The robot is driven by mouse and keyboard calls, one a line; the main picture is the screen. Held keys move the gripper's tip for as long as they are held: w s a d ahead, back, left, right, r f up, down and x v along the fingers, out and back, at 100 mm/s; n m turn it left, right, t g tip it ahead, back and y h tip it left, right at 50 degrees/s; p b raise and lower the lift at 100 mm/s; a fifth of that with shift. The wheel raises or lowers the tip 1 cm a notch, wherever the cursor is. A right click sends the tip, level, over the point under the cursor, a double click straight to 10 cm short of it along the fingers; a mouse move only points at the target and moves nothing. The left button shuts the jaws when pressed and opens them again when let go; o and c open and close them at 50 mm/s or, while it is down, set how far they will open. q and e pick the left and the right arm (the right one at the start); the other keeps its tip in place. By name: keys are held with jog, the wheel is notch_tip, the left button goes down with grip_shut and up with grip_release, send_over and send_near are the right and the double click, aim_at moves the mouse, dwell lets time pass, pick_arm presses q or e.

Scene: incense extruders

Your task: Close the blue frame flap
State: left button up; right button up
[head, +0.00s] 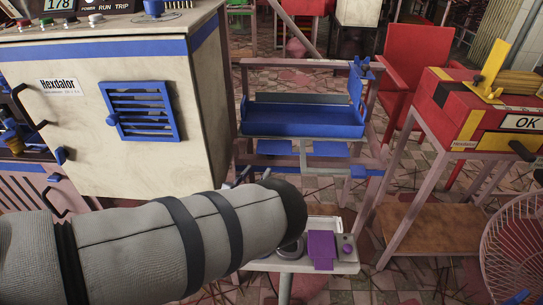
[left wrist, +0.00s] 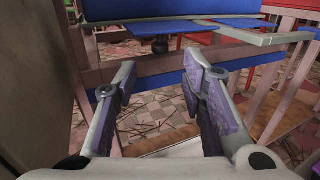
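The blue frame (head: 303,122) shows as a long blue tray on a pinkish wooden stand in the head view. Its upright blue side panel (head: 357,90) stands at the right end. Two flat blue panels lie under the tray, one of them the left panel (head: 275,148); I cannot tell which piece is the flap. My left gripper (head: 252,177) is mostly hidden by its own sleeved arm, in front of the stand. In the left wrist view the left gripper (left wrist: 172,75) is open and empty, its purple-padded fingers apart below a flat blue panel (left wrist: 205,27). My right gripper is not in view.
A cream cabinet (head: 70,140) stands close on the left. A small white table (head: 285,263) with a purple block (head: 321,250) is below the arm. A red box (head: 480,118) on a stand, a red chair (head: 418,65) and a fan (head: 515,250) are right.

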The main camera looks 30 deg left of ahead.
aim_at(269, 159)
pick_arm(q)
jog(key=w, duration=0.5)
jog(key=w+a, duration=0.1)
jog(key=w, duration=0.1)
jog(key=shift+w+a, duration=0.1)
jog(key=shift+w, duration=0.3)
grip_shut()
